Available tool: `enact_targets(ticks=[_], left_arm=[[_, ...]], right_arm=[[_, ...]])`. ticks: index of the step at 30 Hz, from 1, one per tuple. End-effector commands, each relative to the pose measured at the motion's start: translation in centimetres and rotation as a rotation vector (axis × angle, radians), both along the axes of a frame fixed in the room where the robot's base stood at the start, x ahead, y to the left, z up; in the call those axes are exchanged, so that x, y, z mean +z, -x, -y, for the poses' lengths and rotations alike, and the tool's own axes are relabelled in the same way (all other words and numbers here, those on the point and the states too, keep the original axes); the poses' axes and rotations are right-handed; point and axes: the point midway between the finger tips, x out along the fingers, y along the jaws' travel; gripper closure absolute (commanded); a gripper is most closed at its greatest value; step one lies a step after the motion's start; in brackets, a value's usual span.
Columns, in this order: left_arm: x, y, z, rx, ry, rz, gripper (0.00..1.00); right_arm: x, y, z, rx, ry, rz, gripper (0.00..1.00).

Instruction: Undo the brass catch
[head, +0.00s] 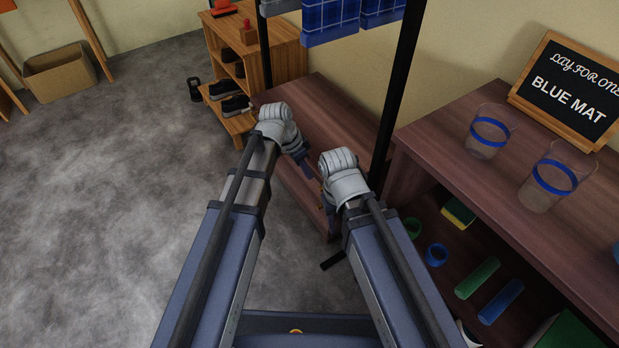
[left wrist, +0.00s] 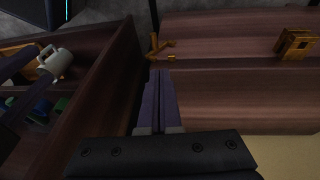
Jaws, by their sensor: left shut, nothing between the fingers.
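A low brown wooden chest or bench (head: 318,105) stands ahead in the head view. The left wrist view shows its wood close up, with a hooked brass piece (left wrist: 157,47) near its edge and a blocky brass fitting (left wrist: 296,44) further right. I cannot tell which of these is the catch. My left gripper (left wrist: 157,74) is shut and empty, its fingertips just short of the hooked piece in that picture; whether they touch is unclear. In the head view my left gripper (head: 303,166) is small against the chest. My right gripper is hidden behind its pale wrist.
A dark wooden shelf unit (head: 430,170) stands close on the right, with two blue-banded glasses (head: 490,132) on top and coloured items below. A black post (head: 400,85) rises beside the chest. A shoe rack (head: 283,50) stands behind. Grey floor is clear at left.

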Motion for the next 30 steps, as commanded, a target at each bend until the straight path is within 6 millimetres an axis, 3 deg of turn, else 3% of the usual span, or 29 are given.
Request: enact_targets(ticks=[21, 30], left_arm=[[-9.6, -0.7, 2.9, 0.0, -0.001, 0.0, 1.0], [-12.6, 0.4, 3.6, 0.0, -0.002, 0.001, 1.0]], right_arm=[[-9.7, 0.0, -0.2, 0.002, -0.008, 0.001, 0.5], [-12.6, 0.0, -0.2, -0.007, -0.008, 0.002, 0.5]])
